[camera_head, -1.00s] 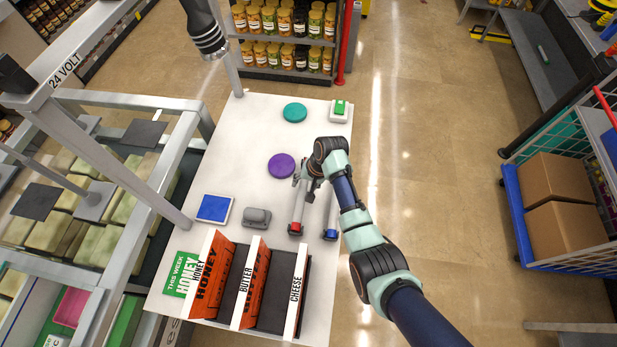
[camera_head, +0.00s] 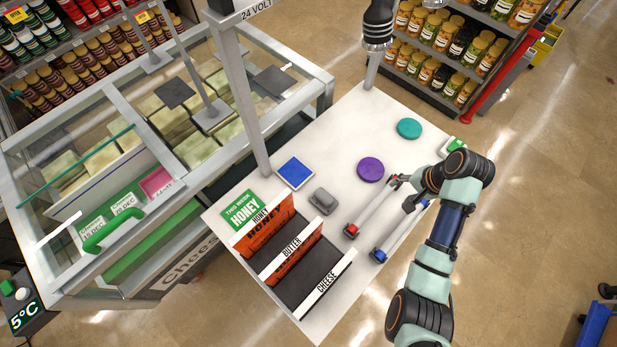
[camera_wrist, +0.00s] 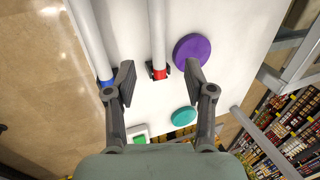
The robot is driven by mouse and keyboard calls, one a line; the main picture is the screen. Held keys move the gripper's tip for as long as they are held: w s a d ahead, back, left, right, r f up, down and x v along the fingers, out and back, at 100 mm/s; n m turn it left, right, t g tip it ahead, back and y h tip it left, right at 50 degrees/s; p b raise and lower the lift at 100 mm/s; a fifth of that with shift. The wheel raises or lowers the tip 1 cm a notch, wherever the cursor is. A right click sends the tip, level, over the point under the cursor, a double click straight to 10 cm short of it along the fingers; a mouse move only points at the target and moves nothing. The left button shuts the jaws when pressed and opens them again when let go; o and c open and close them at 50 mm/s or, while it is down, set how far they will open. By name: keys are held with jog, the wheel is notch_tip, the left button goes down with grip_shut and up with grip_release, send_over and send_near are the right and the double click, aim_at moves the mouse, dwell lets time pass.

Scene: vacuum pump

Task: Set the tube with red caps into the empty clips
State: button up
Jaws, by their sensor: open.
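The tube with red caps (camera_head: 373,207) is white and lies on the white table, its near red cap at the lower left. A second white tube with blue caps (camera_head: 403,232) lies beside it, roughly parallel. My gripper (camera_head: 400,184) is at the far end of the red-capped tube. In the wrist view my gripper (camera_wrist: 160,67) is open, with the red cap (camera_wrist: 160,74) between its fingers, apart from both. Small dark pieces flank that cap. The blue cap (camera_wrist: 107,83) shows beside the left finger. I cannot make out any empty clips.
A purple disc (camera_head: 370,170) lies close to the red-capped tube, a teal disc (camera_head: 409,128) farther back. A grey block (camera_head: 323,201), a blue square (camera_head: 295,173) and labelled racks (camera_head: 290,262) occupy the table's left and front. A grey post (camera_head: 245,100) stands at the left edge.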

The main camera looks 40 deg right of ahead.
jog(key=w+a+r+n+t+h, duration=0.15)
jog(key=w+a+r+n, duration=0.25)
jog(key=w+a, duration=0.5)
jog(key=w+a+r+n+t, duration=0.1)
jog(key=w+a+r+n, duration=0.1)
jog(key=a, duration=0.6)
jog(key=w+a+r+n+t, duration=0.2)
jog(key=a+r+n, duration=0.1)
jog(key=a+r, duration=0.2)
jog(key=w+a+r+n+t, duration=0.2)
jog(key=a+r+n, duration=0.1)
jog(key=a, duration=0.7)
jog(key=shift+a+r+n, duration=0.3)
jog(key=shift+a+r, duration=0.05)
jog(key=shift+r, duration=0.2)
jog(key=s+a+r+n+t, duration=0.2)
jog(key=s+a+r+n, duration=0.1)
jog(key=a+r, duration=0.3)
jog(key=shift+a+r+t+y, duration=0.15)
jog(key=shift+a+t+y, duration=0.25)
jog(key=shift+a, duration=0.85)
